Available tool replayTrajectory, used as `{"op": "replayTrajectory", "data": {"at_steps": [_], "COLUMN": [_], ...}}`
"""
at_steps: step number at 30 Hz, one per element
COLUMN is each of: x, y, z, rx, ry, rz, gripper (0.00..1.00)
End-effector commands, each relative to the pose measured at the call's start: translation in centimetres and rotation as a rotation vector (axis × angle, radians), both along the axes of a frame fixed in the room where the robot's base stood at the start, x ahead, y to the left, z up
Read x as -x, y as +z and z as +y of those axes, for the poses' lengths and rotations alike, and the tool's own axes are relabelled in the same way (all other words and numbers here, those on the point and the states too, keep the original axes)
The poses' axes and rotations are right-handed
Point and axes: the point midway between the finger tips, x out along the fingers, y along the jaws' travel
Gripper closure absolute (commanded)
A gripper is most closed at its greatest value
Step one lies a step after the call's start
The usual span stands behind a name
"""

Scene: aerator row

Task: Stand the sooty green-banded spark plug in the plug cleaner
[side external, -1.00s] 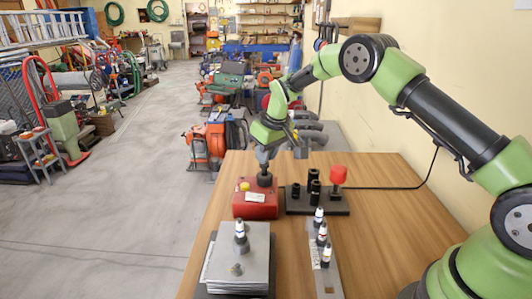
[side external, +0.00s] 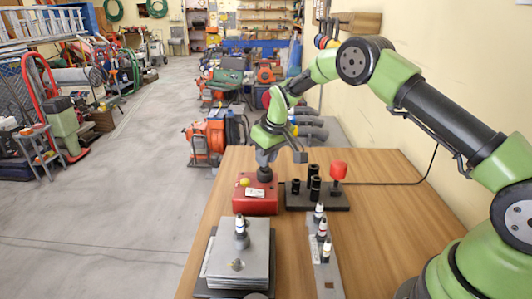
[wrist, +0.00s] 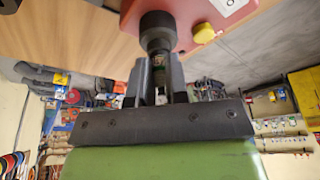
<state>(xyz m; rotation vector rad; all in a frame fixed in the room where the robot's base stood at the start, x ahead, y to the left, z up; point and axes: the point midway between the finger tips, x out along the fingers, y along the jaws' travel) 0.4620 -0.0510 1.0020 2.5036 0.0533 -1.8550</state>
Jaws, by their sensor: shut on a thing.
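The plug cleaner is a red box (side external: 255,203) with a black round socket (side external: 265,174) on top, on the wooden table. My gripper (side external: 264,158) is directly above that socket. In the wrist view its two grey fingers (wrist: 154,80) are shut on the green-banded spark plug (wrist: 160,67). The plug is in line with the cleaner's black socket (wrist: 157,22), and its far end is hidden at the socket mouth. I cannot tell how deep it sits. In the side view the plug is hidden by the gripper.
A dark tray (side external: 338,206) with black sockets and a red-capped post (side external: 338,171) stands close right of the cleaner. Several white-topped plugs stand in a grey rail (side external: 328,282) in front. Another plug (side external: 241,230) stands on a grey plate stack (side external: 258,262).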

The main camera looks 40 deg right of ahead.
Motion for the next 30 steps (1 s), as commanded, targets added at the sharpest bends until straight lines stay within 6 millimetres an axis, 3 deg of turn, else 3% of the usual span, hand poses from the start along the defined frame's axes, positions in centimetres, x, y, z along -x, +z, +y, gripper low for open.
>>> {"op": "replayTrajectory", "data": {"at_steps": [13,14,15,18,26,30], "x": [0.0,0.0,0.0,0.0,0.0,-0.1], "y": [-0.3,-0.3,-0.3,-0.3,-0.2,1.3], "z": [0.0,0.0,0.0,0.0,0.0,0.0], "rx": [0.000,0.000,0.000,0.000,0.000,0.001], "ry": [0.000,0.000,0.000,0.000,0.000,0.000], "rz": [0.000,0.000,0.000,0.000,-0.001,-0.004], "gripper": [1.00,0.83,0.74,0.56,0.56,0.56]}}
